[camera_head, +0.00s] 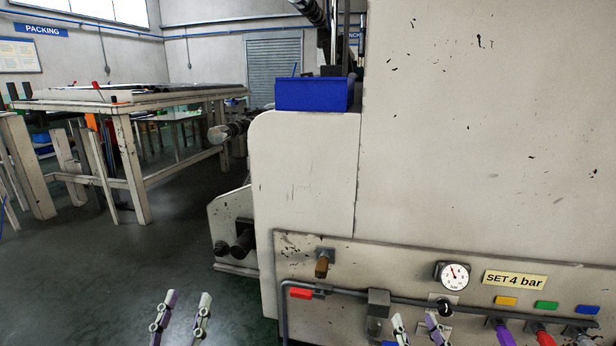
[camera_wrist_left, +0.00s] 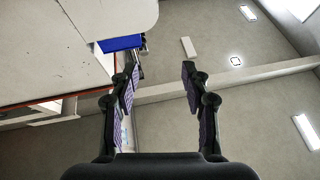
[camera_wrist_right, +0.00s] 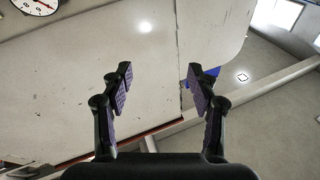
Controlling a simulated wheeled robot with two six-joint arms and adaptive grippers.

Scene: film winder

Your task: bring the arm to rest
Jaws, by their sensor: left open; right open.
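My left gripper (camera_head: 182,312) is open and empty at the bottom of the head view, over the dark floor left of the cream film winder (camera_head: 306,165). It also shows open in the left wrist view (camera_wrist_left: 160,72), with nothing between its fingers. My right gripper (camera_head: 417,328) is open at the bottom of the head view, in front of the machine's lower panel. In the right wrist view (camera_wrist_right: 160,78) its fingers are apart and empty. Only the finger ends of both grippers show in the head view; the arms are out of frame.
The lower panel carries a round gauge (camera_head: 453,274), a "SET 4 bar" label (camera_head: 515,280), a red handle (camera_head: 301,293), a brass fitting (camera_head: 322,264) and coloured tags. A blue bin (camera_head: 312,95) sits on the machine. A worktable (camera_head: 130,98) stands back left. Floor (camera_head: 110,270) at left is clear.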

